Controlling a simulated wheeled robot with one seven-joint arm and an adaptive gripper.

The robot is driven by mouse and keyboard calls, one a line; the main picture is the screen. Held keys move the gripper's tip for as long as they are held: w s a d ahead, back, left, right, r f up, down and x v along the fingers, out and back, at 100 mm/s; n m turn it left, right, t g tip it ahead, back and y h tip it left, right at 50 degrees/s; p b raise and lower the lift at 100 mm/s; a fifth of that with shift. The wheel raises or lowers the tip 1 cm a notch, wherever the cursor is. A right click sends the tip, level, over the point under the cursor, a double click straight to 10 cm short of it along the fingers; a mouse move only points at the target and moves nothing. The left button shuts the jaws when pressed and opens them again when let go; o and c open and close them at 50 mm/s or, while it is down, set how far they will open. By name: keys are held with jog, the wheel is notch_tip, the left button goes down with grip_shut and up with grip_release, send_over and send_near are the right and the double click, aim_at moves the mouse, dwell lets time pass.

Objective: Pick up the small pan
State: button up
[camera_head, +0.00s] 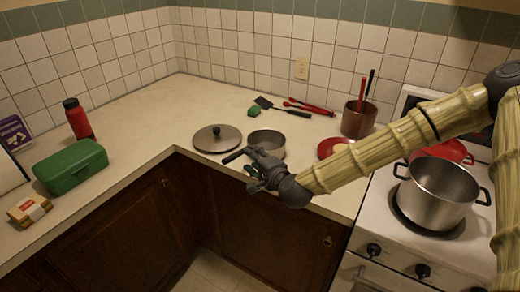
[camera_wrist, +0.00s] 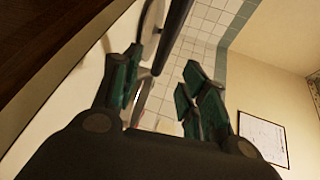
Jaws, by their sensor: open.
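The small pan (camera_head: 268,142) is a grey metal pan on the counter near the inner corner. Its dark handle (camera_head: 234,156) points left and toward the front edge. My gripper (camera_head: 254,168) is at the pan's near side, close to the handle, and partly covers the pan's lower side. In the wrist view, my gripper (camera_wrist: 162,63) has its teal fingers spread apart. A dark bar, which looks like the pan's handle (camera_wrist: 176,32), reaches down between or just beyond the fingertips. I cannot tell whether a finger touches it.
A metal lid (camera_head: 216,138) lies left of the pan. A spatula (camera_head: 282,107), red tongs (camera_head: 310,107) and a utensil crock (camera_head: 358,120) are behind. A red plate (camera_head: 333,147) and a large pot (camera_head: 437,192) are right. The counter's left stretch has free room.

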jog(key=shift+p+x, duration=1.55)
jog(key=shift+x, duration=2.15)
jog(key=shift+d, duration=0.15)
jog(key=shift+c, duration=0.4)
jog(key=shift+r, duration=0.1)
grip_shut()
